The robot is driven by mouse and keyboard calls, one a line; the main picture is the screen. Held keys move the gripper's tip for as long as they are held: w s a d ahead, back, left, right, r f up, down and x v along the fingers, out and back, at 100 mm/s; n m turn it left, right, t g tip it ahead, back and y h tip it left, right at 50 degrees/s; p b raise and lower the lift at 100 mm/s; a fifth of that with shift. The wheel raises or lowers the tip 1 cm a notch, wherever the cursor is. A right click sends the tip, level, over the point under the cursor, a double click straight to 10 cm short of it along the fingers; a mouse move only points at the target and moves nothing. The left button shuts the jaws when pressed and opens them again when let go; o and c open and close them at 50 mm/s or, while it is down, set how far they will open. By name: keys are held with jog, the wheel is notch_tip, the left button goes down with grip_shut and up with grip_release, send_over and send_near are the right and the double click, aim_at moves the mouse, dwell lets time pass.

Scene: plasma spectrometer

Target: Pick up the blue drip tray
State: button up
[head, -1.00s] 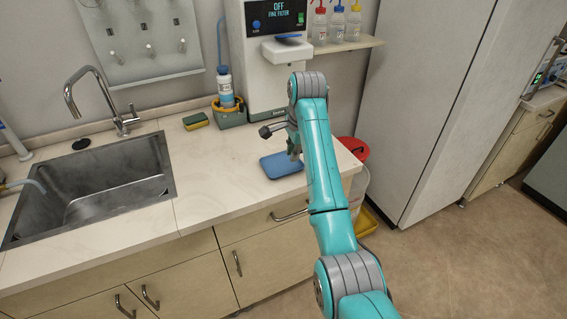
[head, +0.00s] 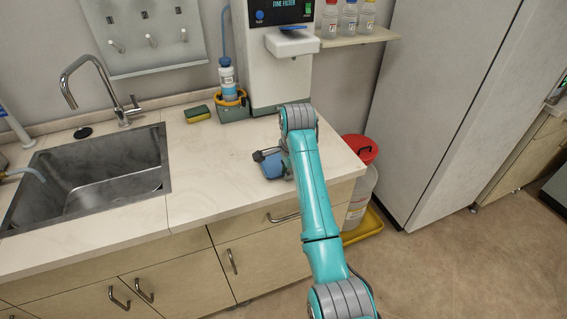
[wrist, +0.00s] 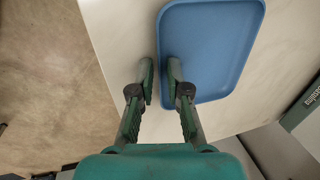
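The blue drip tray (wrist: 210,45) lies on the pale countertop near its front right part. In the head view the tray (head: 271,166) is partly hidden by my gripper and arm. In the wrist view my gripper (wrist: 159,72) straddles the tray's near rim: one finger is over the inside of the tray and the other is outside it, above the counter. The fingers are partly closed, with a narrow gap between them and the rim. No firm contact with the rim shows. In the head view my gripper is mostly hidden behind the arm.
The spectrometer (head: 278,55) stands behind the tray, with a bottle caddy (head: 232,108) and sponge (head: 197,114) to its left. The sink (head: 95,180) is further left.

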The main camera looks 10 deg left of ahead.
grip_shut()
